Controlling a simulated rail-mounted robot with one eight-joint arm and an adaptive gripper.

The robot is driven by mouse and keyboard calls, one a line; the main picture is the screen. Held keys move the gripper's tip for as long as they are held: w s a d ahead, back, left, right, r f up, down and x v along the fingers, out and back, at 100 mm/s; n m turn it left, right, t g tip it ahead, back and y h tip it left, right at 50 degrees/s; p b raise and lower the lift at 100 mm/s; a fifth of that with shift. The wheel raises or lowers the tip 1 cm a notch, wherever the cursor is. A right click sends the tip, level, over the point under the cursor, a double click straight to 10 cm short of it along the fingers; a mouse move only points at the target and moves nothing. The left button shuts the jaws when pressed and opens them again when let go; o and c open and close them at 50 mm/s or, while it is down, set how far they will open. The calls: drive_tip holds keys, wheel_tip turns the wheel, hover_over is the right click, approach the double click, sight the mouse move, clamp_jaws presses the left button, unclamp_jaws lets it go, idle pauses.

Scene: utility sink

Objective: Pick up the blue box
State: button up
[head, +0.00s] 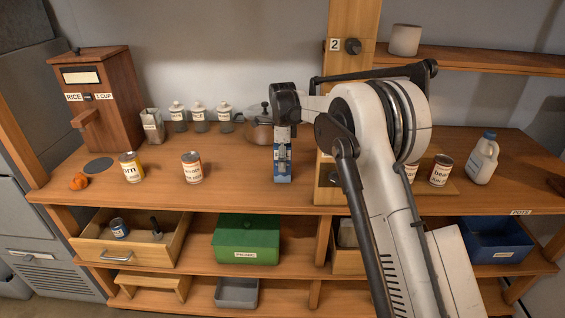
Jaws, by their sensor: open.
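A small upright blue box (283,178) with pale markings stands on the wooden counter, near the middle of the head view. My gripper (283,150) points straight down over it from the end of my arm. The gripper is open, with its lower end at the upper part of the box. The fingers overlap the box in this view, so I cannot tell whether they touch it. A larger blue bin (495,243) sits on the lower shelf at the right.
A metal pot (260,128) stands behind the box, with lidded jars (199,115) to its left. A can (192,167) stands left on the counter (235,190). My arm hides much of the right side, near a can (441,170) and a white jug (483,160).

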drive_tip(key=c, duration=1.4)
drive_tip(key=shift+r, duration=0.15)
